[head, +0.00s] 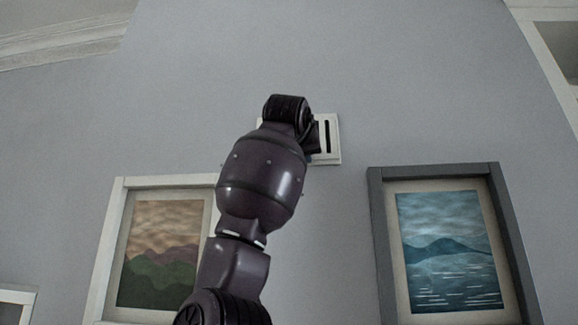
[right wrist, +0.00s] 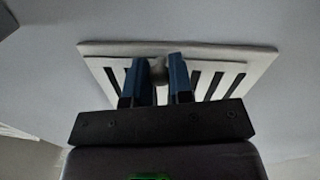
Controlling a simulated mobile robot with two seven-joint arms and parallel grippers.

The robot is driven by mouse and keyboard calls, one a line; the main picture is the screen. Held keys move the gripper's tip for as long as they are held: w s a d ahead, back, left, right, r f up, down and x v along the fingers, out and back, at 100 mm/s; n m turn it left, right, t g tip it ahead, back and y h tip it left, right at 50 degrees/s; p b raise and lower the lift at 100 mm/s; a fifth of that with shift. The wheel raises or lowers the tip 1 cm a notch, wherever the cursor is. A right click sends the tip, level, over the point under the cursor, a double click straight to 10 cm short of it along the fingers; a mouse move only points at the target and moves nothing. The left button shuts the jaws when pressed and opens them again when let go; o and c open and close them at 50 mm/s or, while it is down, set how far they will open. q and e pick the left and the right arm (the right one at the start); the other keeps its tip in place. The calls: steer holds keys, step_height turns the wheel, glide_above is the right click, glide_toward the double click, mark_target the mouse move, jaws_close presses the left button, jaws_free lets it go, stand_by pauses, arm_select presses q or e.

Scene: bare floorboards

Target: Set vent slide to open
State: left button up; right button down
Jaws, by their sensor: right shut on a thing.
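The vent (head: 333,137) is a white plate with dark slots, high on the grey wall. It also shows in the right wrist view (right wrist: 262,58), with several dark slots open to the right of my fingers. A small grey knob (right wrist: 159,70) sits at the top, between the fingertips. My right gripper (right wrist: 163,78) has two blue fingers and is shut on the knob. In the head view my right arm covers the left part of the vent, and the fingers cannot be made out there. My left gripper is in neither view.
A white-framed mountain picture (head: 160,252) hangs below left of the vent, partly behind my arm. A dark-framed lake picture (head: 450,250) hangs below right. The wall around the vent is otherwise bare. A white-edged opening (head: 558,45) is at the upper right.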

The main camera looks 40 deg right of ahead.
steer(key=shift+s+d, duration=0.1)
steer(key=shift+s, duration=0.05)
steer(key=c, duration=1.3)
jaws_free()
steer(key=shift+s, duration=0.1)
steer(key=shift+o, duration=1.3)
steer(key=shift+s+d, duration=0.15)
steer(key=shift+s, duration=0.05)
arm_select(q)
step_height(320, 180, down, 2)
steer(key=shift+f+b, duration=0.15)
steer(key=shift+b, duration=1.05)
arm_select(e)
steer(key=v, duration=1)
steer(key=shift+a, duration=0.4)
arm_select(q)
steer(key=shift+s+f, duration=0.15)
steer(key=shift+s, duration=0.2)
arm_select(e)
steer(key=shift+s, duration=0.1)
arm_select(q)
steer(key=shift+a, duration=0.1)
